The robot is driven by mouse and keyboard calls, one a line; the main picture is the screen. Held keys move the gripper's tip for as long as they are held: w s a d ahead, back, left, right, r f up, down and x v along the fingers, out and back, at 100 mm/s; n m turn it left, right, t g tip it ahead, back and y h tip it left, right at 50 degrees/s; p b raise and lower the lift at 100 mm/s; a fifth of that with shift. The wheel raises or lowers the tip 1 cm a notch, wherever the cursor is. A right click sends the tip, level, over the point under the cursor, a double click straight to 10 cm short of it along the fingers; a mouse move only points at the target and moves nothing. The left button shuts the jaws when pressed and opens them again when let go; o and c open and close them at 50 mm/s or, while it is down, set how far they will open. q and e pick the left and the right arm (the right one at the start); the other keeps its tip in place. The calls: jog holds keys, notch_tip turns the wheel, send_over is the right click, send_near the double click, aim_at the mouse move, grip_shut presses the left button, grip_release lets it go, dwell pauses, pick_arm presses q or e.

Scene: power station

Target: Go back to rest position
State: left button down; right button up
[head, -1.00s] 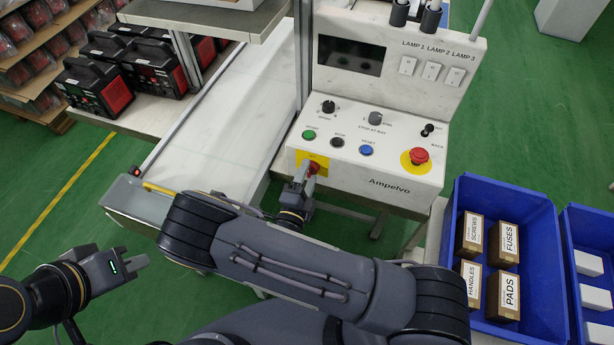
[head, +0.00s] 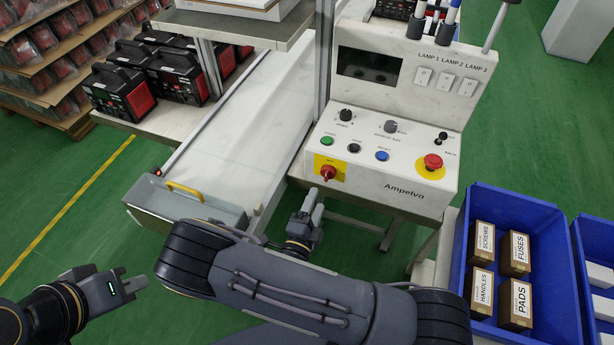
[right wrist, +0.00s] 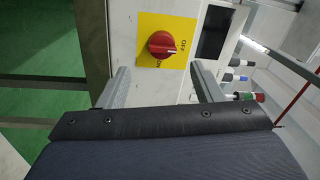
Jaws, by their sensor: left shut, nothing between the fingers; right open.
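My left gripper (head: 128,284) is at the lower left of the head view, over the green floor, shut and empty. My right gripper (head: 312,206) is in front of the control panel, below the red rotary switch (head: 328,173), and apart from it. In the right wrist view the right gripper's fingers (right wrist: 158,90) are spread with nothing between them. The red switch on its yellow plate (right wrist: 162,44) shows beyond and between the fingertips. My right forearm crosses the lower middle of the head view.
The white control panel (head: 390,190) has buttons and a red emergency stop (head: 432,162). A conveyor (head: 235,140) with a yellow handle (head: 185,190) lies left of it. A blue bin (head: 545,225) with several labelled boxes stands at right. Green floor (head: 60,170) is open at left.

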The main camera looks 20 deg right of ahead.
jog(key=s+d+r+m+g+y, duration=0.1)
jog(key=s+d+r+m+g, duration=0.25)
jog(key=m+g, duration=0.4)
jog(key=s+d+r+m+g+y, duration=0.1)
jog(key=s+d+r+m+g, duration=0.25)
jog(key=m, duration=0.75)
jog(key=s+d+r+m+g+y, duration=0.1)
jog(key=s+d+m+g, duration=0.2)
jog(key=s+m+g, duration=0.45)
jog(key=s+a+r+m+t+y, duration=0.1)
jog(key=r+m+t+y, duration=0.3)
jog(key=m, duration=0.8)
jog(key=s+a+r+m+t+y, duration=0.2)
jog(key=r+m+y, duration=0.6)
jog(key=m, duration=0.5)
jog(key=s+r+t, duration=0.1)
jog(key=t, duration=0.1)
jog(key=shift+s+a+t, duration=0.25)
jog(key=shift+s+t, duration=0.1)
jog(key=shift+r, duration=0.1)
